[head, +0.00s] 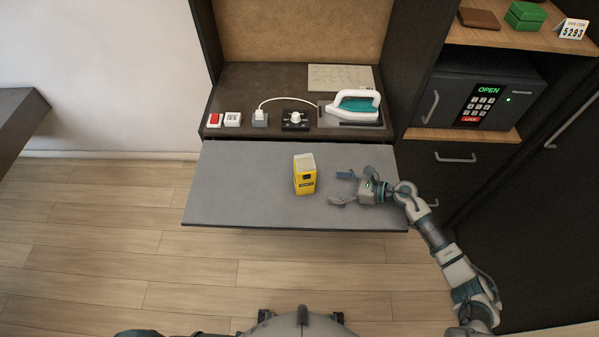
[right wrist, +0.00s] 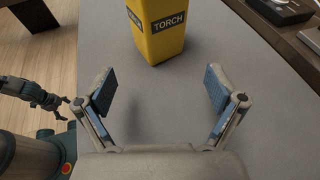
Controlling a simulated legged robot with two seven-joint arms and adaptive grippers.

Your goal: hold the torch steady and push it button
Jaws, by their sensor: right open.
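The torch (head: 305,178) is a yellow box-shaped thing with a pale top and a dark label. It stands upright on the grey pull-out shelf (head: 240,190). In the right wrist view the torch (right wrist: 156,38) shows the word TORCH, and its top is cut off; its button cannot be made out. My right gripper (head: 344,188) is open and empty, to the right of the torch, with its fingers pointing at it. In the right wrist view the torch is ahead of and between the two fingertips (right wrist: 160,88), not touching them. My left gripper does not show in the head view.
Behind the shelf are a white and teal iron (head: 357,106), a dial unit (head: 295,120), a plug in a socket (head: 260,118) and a red switch (head: 214,120). A safe (head: 475,95) stands at right. The shelf left of the torch is clear.

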